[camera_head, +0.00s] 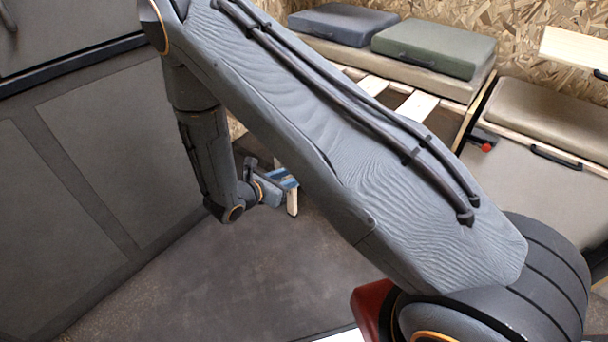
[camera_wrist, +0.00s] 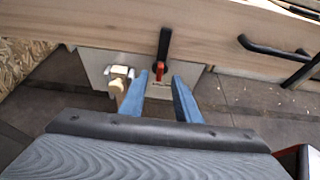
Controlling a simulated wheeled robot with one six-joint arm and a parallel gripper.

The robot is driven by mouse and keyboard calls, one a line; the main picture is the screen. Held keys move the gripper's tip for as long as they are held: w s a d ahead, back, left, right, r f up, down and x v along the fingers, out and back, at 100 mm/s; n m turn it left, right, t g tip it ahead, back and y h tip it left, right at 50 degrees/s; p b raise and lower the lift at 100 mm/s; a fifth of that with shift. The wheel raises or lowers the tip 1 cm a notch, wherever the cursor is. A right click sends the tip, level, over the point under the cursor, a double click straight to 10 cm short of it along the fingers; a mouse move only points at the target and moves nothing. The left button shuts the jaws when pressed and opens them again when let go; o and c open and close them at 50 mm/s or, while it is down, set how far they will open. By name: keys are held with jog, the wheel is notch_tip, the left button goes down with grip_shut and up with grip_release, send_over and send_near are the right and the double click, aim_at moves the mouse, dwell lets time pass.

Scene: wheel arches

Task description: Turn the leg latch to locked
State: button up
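The leg latch (camera_wrist: 164,45) shows in the wrist view as a black lever with a red end, hanging roughly upright over a pale metal plate (camera_wrist: 96,67) below a wooden rail. Small marking below the red end is too small to read. My gripper (camera_wrist: 161,76) is open, its two blue fingers apart, with the red end showing between the fingertips. I cannot tell whether they touch it. In the head view my gripper (camera_head: 284,182) is small beside a pale wooden leg (camera_head: 292,202); the latch cannot be made out there.
A cream block on a metal fitting (camera_wrist: 119,80) sits left of the latch. A black bar handle (camera_wrist: 272,49) is at the right on the wooden rail (camera_wrist: 215,30). In the head view, cushions (camera_head: 433,46) lie on a slatted bench, and a grey cabinet (camera_head: 110,150) stands left. The floor (camera_head: 250,275) is clear.

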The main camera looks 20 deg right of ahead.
jog(key=b+x, duration=0.1)
jog(key=x, duration=0.6)
jog(key=shift+b, duration=0.4)
grip_shut()
